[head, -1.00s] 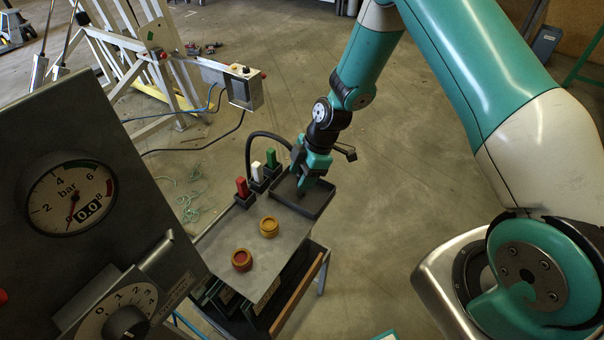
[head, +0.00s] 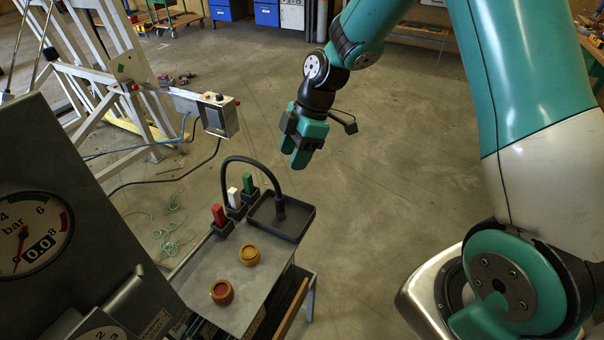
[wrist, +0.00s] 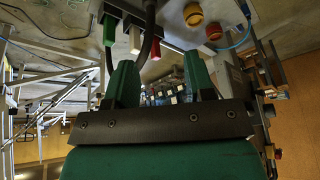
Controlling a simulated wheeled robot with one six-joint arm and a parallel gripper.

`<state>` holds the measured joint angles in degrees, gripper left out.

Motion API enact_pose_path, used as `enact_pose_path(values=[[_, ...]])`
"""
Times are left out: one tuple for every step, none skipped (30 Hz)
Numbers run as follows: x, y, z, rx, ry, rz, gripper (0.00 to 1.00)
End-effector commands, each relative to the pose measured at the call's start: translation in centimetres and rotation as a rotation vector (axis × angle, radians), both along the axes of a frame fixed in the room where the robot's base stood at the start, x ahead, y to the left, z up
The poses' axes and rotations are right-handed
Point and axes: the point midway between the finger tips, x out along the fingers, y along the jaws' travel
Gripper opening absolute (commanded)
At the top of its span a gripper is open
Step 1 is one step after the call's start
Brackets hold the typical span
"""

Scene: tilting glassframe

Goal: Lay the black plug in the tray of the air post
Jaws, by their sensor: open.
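The black plug (head: 280,208) hangs on the end of a thick black hose (head: 246,160) that arches over from beside the coloured blocks. It points down, with its lower end in the shallow dark tray (head: 311,216); I cannot tell whether it touches the tray floor. My gripper (head: 296,158) is open and empty, above and beyond the tray, clear of the plug. In the wrist view its two green fingers stand apart (wrist: 160,75), and the black hose (wrist: 150,22) shows beyond them.
Red, white and green blocks (head: 233,198) stand in black holders left of the tray. Two round knobs, yellow (head: 249,255) and red-orange (head: 222,292), sit on the grey top. A gauge panel (head: 60,215) fills the left. Open floor (head: 410,190) lies right of the tray.

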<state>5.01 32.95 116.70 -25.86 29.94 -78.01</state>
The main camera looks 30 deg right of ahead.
Motion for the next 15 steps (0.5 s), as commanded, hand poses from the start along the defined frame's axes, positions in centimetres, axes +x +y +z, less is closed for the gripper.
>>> enact_pose_path(values=[[-1.0, 1.2, 2.1, -0.003, 0.010, -0.039, 0.49], [-1.9, 1.9, 3.3, -0.004, 0.025, -0.075, 0.49], [-3.3, 2.9, 5.0, -0.006, 0.047, -0.131, 0.49], [-4.6, 3.6, 6.3, -0.008, 0.065, -0.178, 0.49], [-5.9, 4.4, 7.5, -0.010, 0.086, -0.225, 0.49], [-7.9, 5.3, 9.0, -0.012, 0.114, -0.294, 0.49], [-9.4, 5.9, 10.1, -0.014, 0.135, -0.345, 0.49], [-11.0, 6.4, 11.0, -0.015, 0.154, -0.394, 0.49], [-13.0, 7.0, 12.0, -0.018, 0.181, -0.459, 0.49], [-14.4, 7.3, 12.7, -0.019, 0.200, -0.506, 0.49], [-15.8, 7.5, 13.3, -0.020, 0.217, -0.552, 0.49], [-17.5, 7.8, 13.8, -0.021, 0.238, -0.606, 0.49], [-18.7, 7.9, 14.2, -0.022, 0.253, -0.644, 0.49], [-19.7, 8.0, 14.4, -0.024, 0.266, -0.678, 0.49], [-20.9, 8.1, 14.7, -0.024, 0.282, -0.719, 0.49]])
